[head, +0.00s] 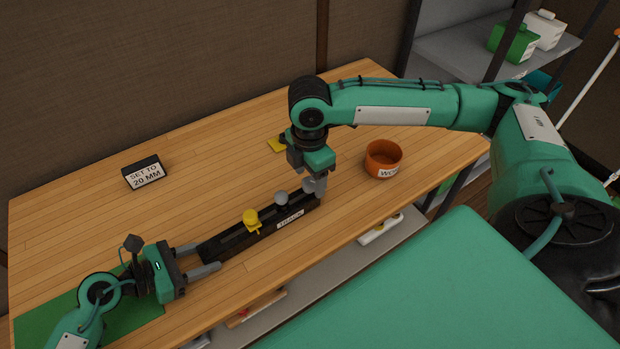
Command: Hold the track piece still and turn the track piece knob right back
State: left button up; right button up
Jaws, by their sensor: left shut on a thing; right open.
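The track piece (240,243) is a long, dark, grooved bar labelled TRACK, lying on the wooden table. My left gripper (209,256) is shut on its left end, one finger on each long side. A yellow knob (251,218) stands on the track's middle. A grey round piece (281,199) sits further right on it; I cannot tell whether it is a ball or a knob. My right gripper (314,186) is open and points down at the track's right end, right of the grey piece. Its fingers partly hide that end.
An orange bowl (383,160) with a partly hidden label stands right of my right gripper. A sign (145,173) reading SET TO 20 MM stands at the back left. A yellow piece (276,145) lies behind my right gripper. A green mat (60,312) covers the front left.

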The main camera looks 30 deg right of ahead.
jog(key=shift+f, duration=1)
jog(key=shift+c, duration=0.4)
jog(key=c, duration=0.9)
jog(key=n, duration=1.9)
jog(key=shift+n, duration=0.3)
